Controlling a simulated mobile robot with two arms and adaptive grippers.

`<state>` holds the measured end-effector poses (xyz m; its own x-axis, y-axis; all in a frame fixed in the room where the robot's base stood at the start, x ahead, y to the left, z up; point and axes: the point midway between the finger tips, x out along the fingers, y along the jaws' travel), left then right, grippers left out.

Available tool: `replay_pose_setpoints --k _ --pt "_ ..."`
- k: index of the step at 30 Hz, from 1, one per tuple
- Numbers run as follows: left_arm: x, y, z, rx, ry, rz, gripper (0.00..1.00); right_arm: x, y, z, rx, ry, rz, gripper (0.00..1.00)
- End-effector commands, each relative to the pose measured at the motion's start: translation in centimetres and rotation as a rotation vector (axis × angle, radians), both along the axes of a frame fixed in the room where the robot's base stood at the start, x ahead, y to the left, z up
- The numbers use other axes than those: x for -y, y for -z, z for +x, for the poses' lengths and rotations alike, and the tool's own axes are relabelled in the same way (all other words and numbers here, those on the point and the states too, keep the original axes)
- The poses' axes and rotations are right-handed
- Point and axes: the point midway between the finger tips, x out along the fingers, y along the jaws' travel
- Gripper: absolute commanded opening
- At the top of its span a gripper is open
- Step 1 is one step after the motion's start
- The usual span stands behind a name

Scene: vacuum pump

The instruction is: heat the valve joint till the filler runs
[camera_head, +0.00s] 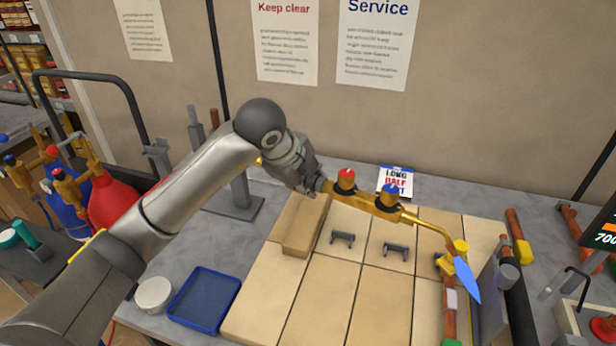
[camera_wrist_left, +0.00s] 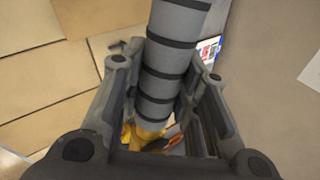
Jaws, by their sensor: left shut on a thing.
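My left gripper (camera_head: 308,181) is shut on the grey ribbed handle of a brass torch (camera_head: 375,204) with a red and a blue knob. The handle (camera_wrist_left: 170,70) runs between the fingers in the left wrist view. The torch's thin neck reaches right, and a blue flame (camera_head: 466,281) points down from its tip. I cannot tell whether the flame touches the joint, nor see the filler's state. My right gripper is not in view.
Tan bricks (camera_head: 330,290) cover the bench middle, with two small dark rests (camera_head: 342,238) on them. Grey upright plates (camera_head: 489,285) stand right of the pipe. A red gas cylinder (camera_head: 112,203) is far left.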

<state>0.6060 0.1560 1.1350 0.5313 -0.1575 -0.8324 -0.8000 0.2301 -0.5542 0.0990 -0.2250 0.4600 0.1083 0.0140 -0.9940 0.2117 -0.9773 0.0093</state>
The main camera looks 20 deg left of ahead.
Motion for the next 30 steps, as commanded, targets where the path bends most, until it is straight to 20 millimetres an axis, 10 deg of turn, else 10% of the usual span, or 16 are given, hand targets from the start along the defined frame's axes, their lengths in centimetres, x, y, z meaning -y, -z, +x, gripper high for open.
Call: replay_pose_setpoints --k 30 --pt "0.1 8.1 0.0 0.006 0.001 -0.004 0.00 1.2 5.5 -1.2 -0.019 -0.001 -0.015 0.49"
